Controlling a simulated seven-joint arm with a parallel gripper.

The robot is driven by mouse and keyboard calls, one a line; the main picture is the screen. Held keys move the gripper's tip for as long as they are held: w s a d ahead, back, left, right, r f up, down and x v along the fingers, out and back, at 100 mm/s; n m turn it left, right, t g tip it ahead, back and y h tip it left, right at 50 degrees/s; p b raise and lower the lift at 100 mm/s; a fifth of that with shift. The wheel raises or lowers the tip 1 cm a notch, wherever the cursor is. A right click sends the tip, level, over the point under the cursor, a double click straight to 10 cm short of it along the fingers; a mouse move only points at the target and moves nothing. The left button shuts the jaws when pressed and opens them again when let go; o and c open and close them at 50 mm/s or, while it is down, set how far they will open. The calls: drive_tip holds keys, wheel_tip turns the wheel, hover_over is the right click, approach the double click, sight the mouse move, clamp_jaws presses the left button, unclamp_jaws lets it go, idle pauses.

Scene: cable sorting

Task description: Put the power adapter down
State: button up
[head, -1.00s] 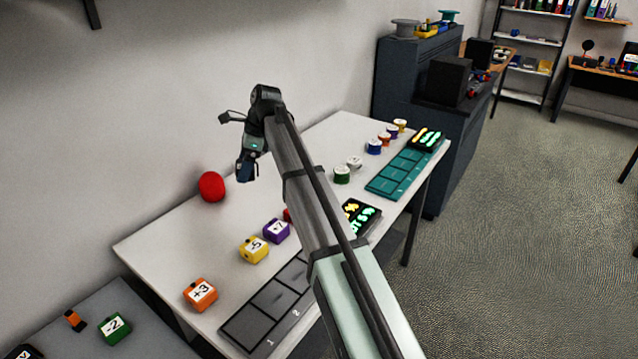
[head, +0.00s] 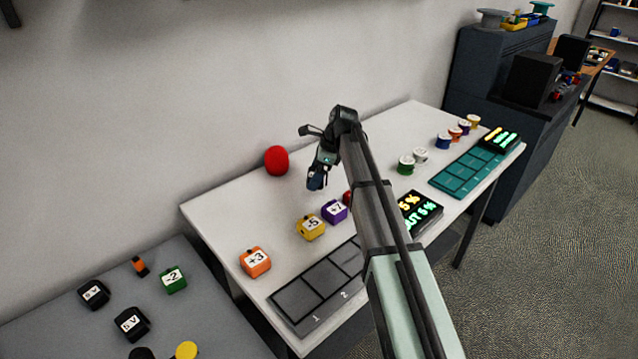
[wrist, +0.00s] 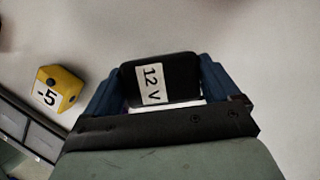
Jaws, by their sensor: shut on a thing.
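My gripper (head: 316,184) is above the white table (head: 226,208), between the red ball and the purple block. In the wrist view, my gripper (wrist: 160,90) is shut on a black power adapter (wrist: 178,72) with a white "12 V" label. The blue fingers press on its two sides. In the head view the adapter is too small and dark to tell from the fingers. Two more black adapters, one (head: 94,293) at the left and one (head: 132,323) nearer, lie on the grey table with "5 V" labels.
An orange "+3" block (head: 255,262), a yellow "-5" block (head: 311,227) and a purple "+7" block (head: 334,211) stand on the white table. A red ball (head: 276,160) is near the wall. A dark slotted tray (head: 297,300) lies at the front edge. The grey table (head: 215,318) has free room.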

drive_tip(key=shift+f, duration=1.95)
drive_tip(key=shift+f, duration=0.1)
drive_tip(key=o, duration=0.9)
drive_tip(key=shift+c, duration=0.2)
drive_tip(key=v, duration=1.2)
